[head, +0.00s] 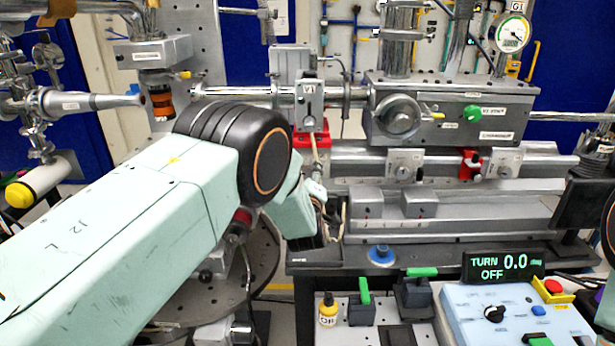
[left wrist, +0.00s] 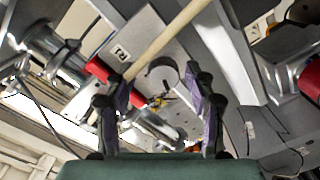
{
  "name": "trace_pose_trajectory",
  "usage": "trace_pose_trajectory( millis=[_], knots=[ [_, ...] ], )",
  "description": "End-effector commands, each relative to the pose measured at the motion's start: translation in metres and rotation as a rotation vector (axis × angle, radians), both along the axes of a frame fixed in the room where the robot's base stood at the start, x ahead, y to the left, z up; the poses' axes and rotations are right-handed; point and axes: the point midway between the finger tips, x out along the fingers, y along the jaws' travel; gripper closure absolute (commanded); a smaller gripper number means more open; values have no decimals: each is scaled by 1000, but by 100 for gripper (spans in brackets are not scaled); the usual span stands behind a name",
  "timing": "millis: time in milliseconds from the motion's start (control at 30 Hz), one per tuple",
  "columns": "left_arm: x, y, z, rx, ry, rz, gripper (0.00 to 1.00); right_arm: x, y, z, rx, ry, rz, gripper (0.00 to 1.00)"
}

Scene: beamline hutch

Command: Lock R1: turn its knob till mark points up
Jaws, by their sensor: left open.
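Two lock plates with small knobs sit on the rail in the head view, one at centre right (head: 403,165) and one farther right (head: 503,163). Their labels are too small to read, so I cannot tell there which is R1. In the left wrist view a grey plate with a small label (left wrist: 121,52) carries a round dark knob (left wrist: 163,74). The knob's mark direction is unclear. My left gripper (head: 328,208) is left of and below the rail plates. Its open, empty fingers (left wrist: 156,92) frame the knob in the wrist view; contact is not visible. My right gripper is out of view.
A tan rod or hose (left wrist: 165,40) crosses the wrist view near the fingers. Red blocks (head: 312,138) (head: 470,163) sit by the rail. A display (head: 503,265) reads "TURN 0.0" and "OFF". A blue-white control box (head: 520,318) stands at front right.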

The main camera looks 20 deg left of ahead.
Motion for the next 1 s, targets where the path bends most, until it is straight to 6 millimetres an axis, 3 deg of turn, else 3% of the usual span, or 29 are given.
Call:
trace_pose_trajectory(
  millis=[167, 800, 1000],
  knots=[
    [0, 1, 0, 0, 0, 1, 45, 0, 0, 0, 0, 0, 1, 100],
    [0, 1, 2, -1, -4, 3, 99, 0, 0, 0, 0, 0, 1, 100],
    [0, 2, 3, 12, -3, 4, 99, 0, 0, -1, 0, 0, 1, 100]
  ],
)
